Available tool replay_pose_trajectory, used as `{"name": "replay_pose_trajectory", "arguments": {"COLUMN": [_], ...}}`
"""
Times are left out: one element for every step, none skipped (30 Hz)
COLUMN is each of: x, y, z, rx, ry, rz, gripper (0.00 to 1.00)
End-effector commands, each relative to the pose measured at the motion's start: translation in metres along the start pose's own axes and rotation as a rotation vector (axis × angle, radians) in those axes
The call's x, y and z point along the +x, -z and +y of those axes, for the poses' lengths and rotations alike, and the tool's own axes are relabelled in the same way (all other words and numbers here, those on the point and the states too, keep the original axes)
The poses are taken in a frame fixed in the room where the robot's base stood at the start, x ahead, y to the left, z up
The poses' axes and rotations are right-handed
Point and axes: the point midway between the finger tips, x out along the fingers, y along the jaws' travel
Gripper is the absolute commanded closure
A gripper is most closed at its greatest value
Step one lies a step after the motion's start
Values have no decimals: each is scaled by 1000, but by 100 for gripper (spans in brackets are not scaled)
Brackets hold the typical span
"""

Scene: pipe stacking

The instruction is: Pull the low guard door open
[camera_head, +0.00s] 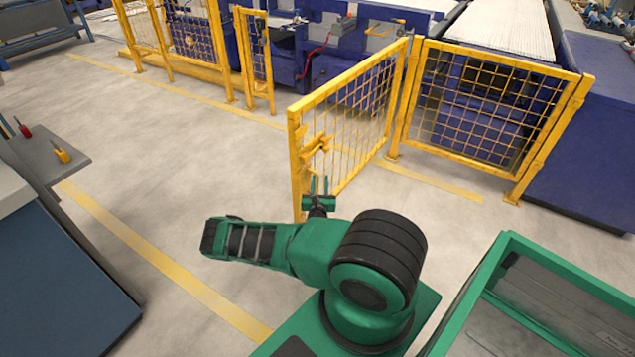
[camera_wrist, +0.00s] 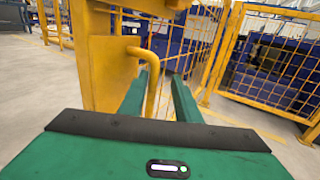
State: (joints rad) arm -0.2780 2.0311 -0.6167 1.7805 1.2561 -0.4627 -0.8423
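The low guard door (camera_head: 345,135) is a yellow frame with wire mesh. In the head view it stands swung out from the fence line, its free edge toward me and its far edge by the fence post. Its yellow handle (camera_head: 318,147) is on the free-edge side; in the wrist view the bent handle bar (camera_wrist: 152,75) reaches down between my fingers. My gripper (camera_head: 319,186) is at the door's free edge. In the wrist view my gripper (camera_wrist: 160,95) has its two green fingers apart. The bar is nearer the left finger; contact is unclear.
A fixed yellow fence panel (camera_head: 490,105) stands right of the door, before a conveyor (camera_head: 510,30). A green-rimmed bin (camera_head: 480,300) is at lower right. A grey bench (camera_head: 45,155) with small tools is at left. The floor left of the door is clear.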

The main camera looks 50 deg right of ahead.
Motion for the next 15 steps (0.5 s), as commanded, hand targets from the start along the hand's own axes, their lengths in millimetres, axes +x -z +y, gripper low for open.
{"name": "replay_pose_trajectory", "arguments": {"x": [0, 0, 1, 1, 1, 0, 0, -1, -3, -5, -8, -13, -18, -22, -30], "y": [0, 0, 0, 0, 0, -1, 0, 0, 0, 0, 0, 0, 0, 0, 0], "z": [-1, -1, -1, -1, -1, -1, -1, -1, -1, 0, 0, 1, 0, 1, 1], "rx": [0, 0, 0, 0, 0, 0, 0, 0, -1, -1, -2, -2, -3, -4, -4], "ry": [1, 1, 1, 2, 2, 2, 2, 1, 1, 1, 0, -1, -1, -1, -2], "rz": [-1, -1, -1, -1, -1, -1, -1, -1, -1, 0, 0, 1, 1, 1, 1], "gripper": [71, 71, 71, 71, 71, 71, 71, 71, 71, 71, 71, 71, 71, 71, 71]}}
